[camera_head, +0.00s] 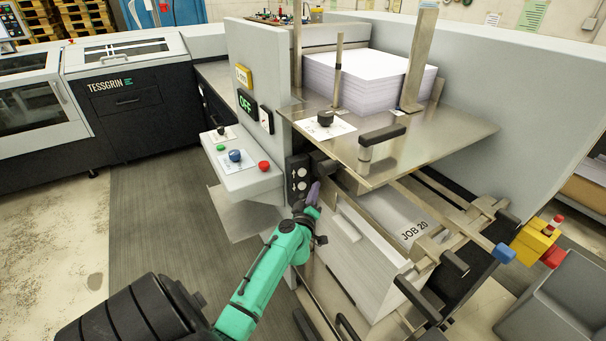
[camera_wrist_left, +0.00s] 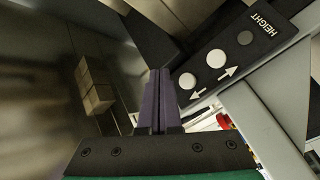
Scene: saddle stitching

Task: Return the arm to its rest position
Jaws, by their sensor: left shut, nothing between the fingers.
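My left arm is green and reaches in from the lower left in the head view. Its gripper (camera_head: 313,193) is beside the black button panel (camera_head: 299,176) on the machine's front, below the metal table. In the left wrist view the two purple fingers (camera_wrist_left: 160,101) are together with nothing between them. The HEIGHT panel (camera_wrist_left: 243,45) with round white buttons and arrows is just to their right. I cannot tell whether the fingertips touch it. My right gripper is not in view.
A metal table (camera_head: 440,138) holding a paper stack (camera_head: 362,80) overhangs the gripper. A small control shelf (camera_head: 243,183) with coloured buttons is left of it. A JOB 20 stack (camera_head: 385,232) and metal rails are to the right. The floor (camera_head: 150,215) at left is clear.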

